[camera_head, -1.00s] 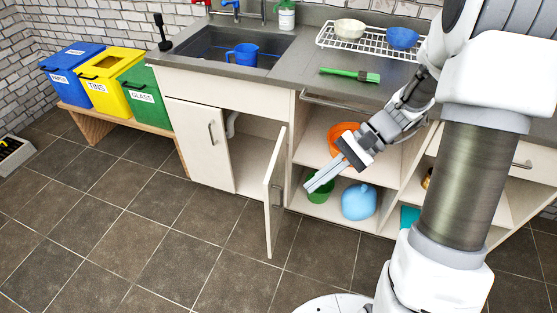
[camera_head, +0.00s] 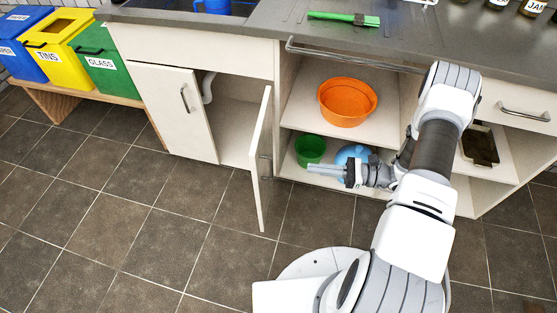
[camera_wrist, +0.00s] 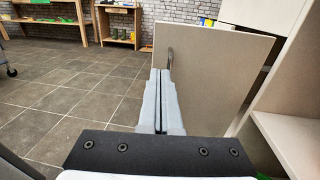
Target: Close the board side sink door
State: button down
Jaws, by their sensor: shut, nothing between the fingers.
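The right-hand sink door (camera_head: 262,165) stands swung wide open, out from the pale sink cabinet. Its bar handle (camera_head: 265,168) is on the side facing my gripper. My gripper (camera_head: 312,170) is shut and empty, to the right of this door, pointing left at about handle height, with a gap in the head view. In the wrist view the door (camera_wrist: 222,80) fills the right middle, and the handle (camera_wrist: 170,58) shows just beyond the fingertips (camera_wrist: 160,78). Contact cannot be told there. The left-hand sink door (camera_head: 170,108) looks shut.
Open shelves right of the door hold an orange bowl (camera_head: 347,101), a green bowl (camera_head: 310,150) and a blue object (camera_head: 352,153), close behind my gripper. A towel bar (camera_head: 350,56) runs under the counter. The tiled floor (camera_head: 150,230) before the cabinet is clear.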

aim_at(257, 162)
jog(key=b+x, duration=0.2)
jog(key=x, duration=1.2)
jog(key=shift+d, duration=0.1)
jog(key=shift+a, duration=0.2)
